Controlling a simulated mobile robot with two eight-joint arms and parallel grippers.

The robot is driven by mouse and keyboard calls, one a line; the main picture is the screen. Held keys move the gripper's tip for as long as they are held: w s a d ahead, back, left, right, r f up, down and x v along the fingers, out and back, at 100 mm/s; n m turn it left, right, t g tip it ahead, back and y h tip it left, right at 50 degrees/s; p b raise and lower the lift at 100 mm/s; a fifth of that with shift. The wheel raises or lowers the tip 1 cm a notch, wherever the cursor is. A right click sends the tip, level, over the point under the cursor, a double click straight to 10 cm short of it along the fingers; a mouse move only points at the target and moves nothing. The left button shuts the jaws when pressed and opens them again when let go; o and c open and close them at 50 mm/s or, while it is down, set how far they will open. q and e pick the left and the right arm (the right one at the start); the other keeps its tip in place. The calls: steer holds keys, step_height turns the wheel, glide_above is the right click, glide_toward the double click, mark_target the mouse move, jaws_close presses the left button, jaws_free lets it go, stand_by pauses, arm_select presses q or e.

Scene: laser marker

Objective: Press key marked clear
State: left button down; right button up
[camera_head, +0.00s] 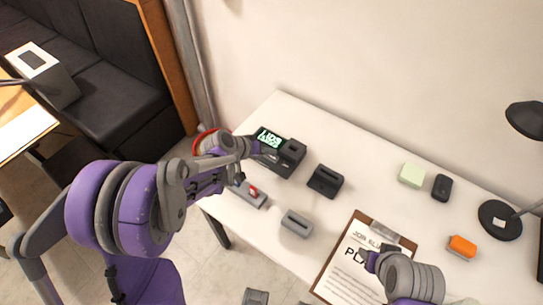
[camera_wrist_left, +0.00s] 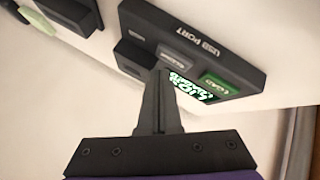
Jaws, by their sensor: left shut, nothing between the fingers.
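The laser marker (camera_head: 284,163) is a black box with a lit green display (camera_head: 269,139) at the table's left end. In the left wrist view its panel (camera_wrist_left: 232,62) shows upside down, with a grey key whose lettering looks like CLEAR (camera_wrist_left: 174,59), a green LOAD key (camera_wrist_left: 214,80) and the display (camera_wrist_left: 192,90). My left gripper (camera_head: 256,149) is shut and empty at the marker's left side. In the left wrist view its fingertips (camera_wrist_left: 160,74) appear just beside the grey key; contact cannot be told. My right gripper (camera_head: 370,260) is over the clipboard; its jaws are unclear.
A black block (camera_head: 325,181) and a grey block (camera_head: 296,223) stand near the marker, with a grey piece with a red button (camera_head: 250,194). The clipboard (camera_head: 330,269) lies at the front. Green (camera_head: 411,175), black (camera_head: 441,188) and orange (camera_head: 462,247) items and a lamp (camera_head: 500,219) are on the right.

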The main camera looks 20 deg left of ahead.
mark_target(269, 159)
arm_select(q)
steer(key=shift+f, duration=0.15)
stand_by(0.7)
steer(key=shift+f+b, duration=0.3)
steer(key=shift+b, duration=0.1)
steer(key=shift+f+b, duration=0.35)
steer(key=shift+f, duration=0.05)
stand_by(0.4)
steer(key=shift+r, duration=0.1)
steer(key=shift+r+p, duration=0.55)
steer(key=shift+r, duration=0.15)
steer(key=shift+r+p, duration=1.6)
steer(key=shift+r, duration=1)
